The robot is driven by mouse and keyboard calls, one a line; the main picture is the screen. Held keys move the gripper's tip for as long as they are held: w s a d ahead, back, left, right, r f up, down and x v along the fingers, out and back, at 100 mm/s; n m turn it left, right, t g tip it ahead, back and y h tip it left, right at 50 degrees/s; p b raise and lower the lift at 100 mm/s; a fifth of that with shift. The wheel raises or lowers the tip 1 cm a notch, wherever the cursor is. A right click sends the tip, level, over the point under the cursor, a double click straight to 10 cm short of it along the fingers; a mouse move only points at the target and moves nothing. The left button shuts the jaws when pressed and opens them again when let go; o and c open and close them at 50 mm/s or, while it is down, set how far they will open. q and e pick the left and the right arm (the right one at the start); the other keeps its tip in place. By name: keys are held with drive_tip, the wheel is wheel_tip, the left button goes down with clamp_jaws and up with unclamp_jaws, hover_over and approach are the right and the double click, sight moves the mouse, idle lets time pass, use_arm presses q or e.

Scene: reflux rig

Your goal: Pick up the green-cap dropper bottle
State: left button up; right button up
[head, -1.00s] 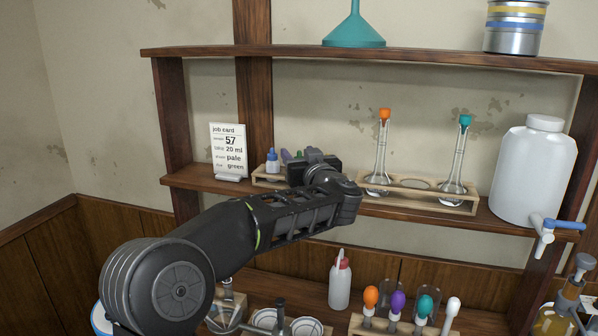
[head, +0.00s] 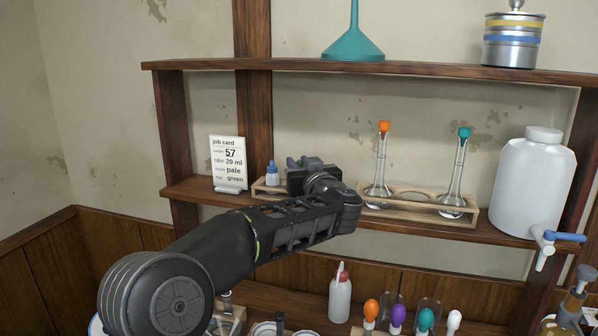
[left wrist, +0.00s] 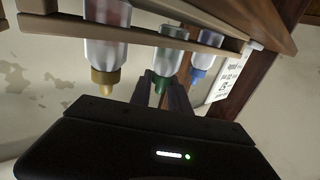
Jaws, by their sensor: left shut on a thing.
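The green-cap dropper bottle (left wrist: 162,80) shows in the left wrist view, where the picture is upside down. It stands in a wooden rack between a yellow-cap bottle (left wrist: 105,75) and a blue-cap bottle (left wrist: 203,65). My left gripper (left wrist: 168,92) is shut on the green-cap bottle, its dark fingers around the cap end. In the head view my left gripper (head: 304,164) is at the small rack on the middle shelf and mostly hides the bottle. The blue-cap bottle (head: 272,174) stands just left of it. My right gripper is not in view.
A job card (head: 228,162) stands left of the rack. A second rack (head: 420,205) with two stoppered flasks is to the right, beside a white carboy (head: 535,185). The upper shelf (head: 400,68) runs above. Droppers and a wash bottle (head: 340,295) stand below.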

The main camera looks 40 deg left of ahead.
use_arm(q)
wheel_tip(320, 180, up, 9)
drive_tip(key=shift+r+p, duration=0.1)
drive_tip(key=shift+p, duration=0.3)
idle(0.9)
